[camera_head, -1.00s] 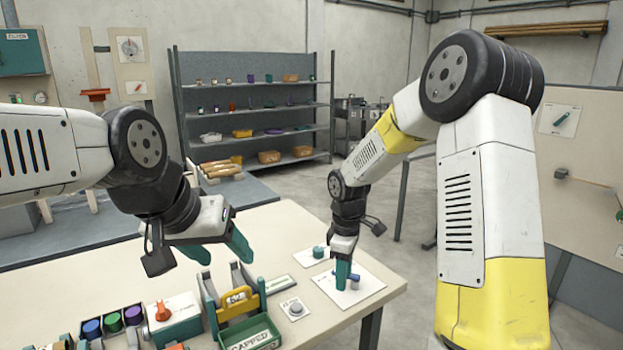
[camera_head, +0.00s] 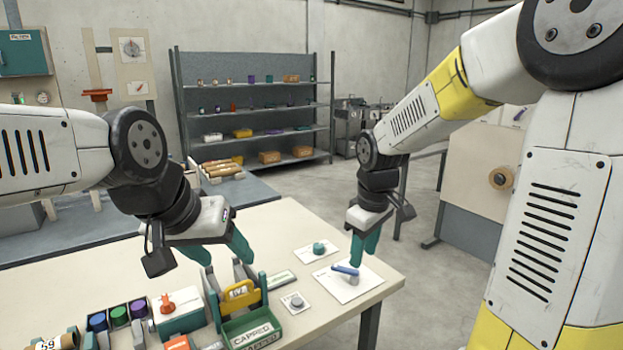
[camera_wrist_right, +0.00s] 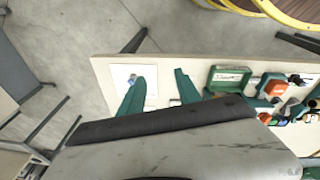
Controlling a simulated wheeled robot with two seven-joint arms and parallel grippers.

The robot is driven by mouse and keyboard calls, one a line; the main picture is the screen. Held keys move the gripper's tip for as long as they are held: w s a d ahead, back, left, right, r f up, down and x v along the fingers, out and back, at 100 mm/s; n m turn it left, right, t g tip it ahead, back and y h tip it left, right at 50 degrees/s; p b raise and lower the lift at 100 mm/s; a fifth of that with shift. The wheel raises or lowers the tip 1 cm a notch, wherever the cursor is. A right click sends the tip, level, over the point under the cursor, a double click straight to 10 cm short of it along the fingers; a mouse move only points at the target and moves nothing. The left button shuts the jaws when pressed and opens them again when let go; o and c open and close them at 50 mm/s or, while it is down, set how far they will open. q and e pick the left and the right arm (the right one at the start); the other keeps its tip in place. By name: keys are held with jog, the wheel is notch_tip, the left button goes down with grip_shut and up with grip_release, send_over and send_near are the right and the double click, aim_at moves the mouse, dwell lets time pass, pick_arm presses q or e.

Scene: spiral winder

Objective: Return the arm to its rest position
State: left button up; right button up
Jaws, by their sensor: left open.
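My right gripper (camera_head: 365,247) hangs above the right end of the table, fingers pointing down. It is clear of the white sheet (camera_head: 372,281). In the right wrist view its two teal fingers (camera_wrist_right: 160,92) stand apart with nothing between them. A blue bar-like piece with a grey part (camera_head: 345,270) rests on the sheet below; it also shows in the wrist view (camera_wrist_right: 132,77) close beside one fingertip in the picture. My left gripper (camera_head: 218,250) is open and empty over the table, left of the crate.
A green crate marked CAPPED (camera_head: 252,333), a yellow-handled holder (camera_head: 240,295), a box with an orange knob (camera_head: 180,318) and colored cylinders (camera_head: 118,315) crowd the table's front. A teal piece (camera_head: 319,247) lies on another sheet. A shelf (camera_head: 255,108) stands behind.

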jog(key=s+d+r+m+t+y, duration=0.1)
jog(key=s+r+m+t, duration=0.1)
jog(key=s+r+m, duration=0.2)
jog(key=s+d+r+m+t, duration=0.1)
jog(key=s+r+m, duration=0.3)
jog(key=s, duration=0.7)
jog(key=shift+d+r+m+t+y, duration=0.35)
jog(key=shift+r+t, duration=0.25)
jog(key=shift+r, duration=0.2)
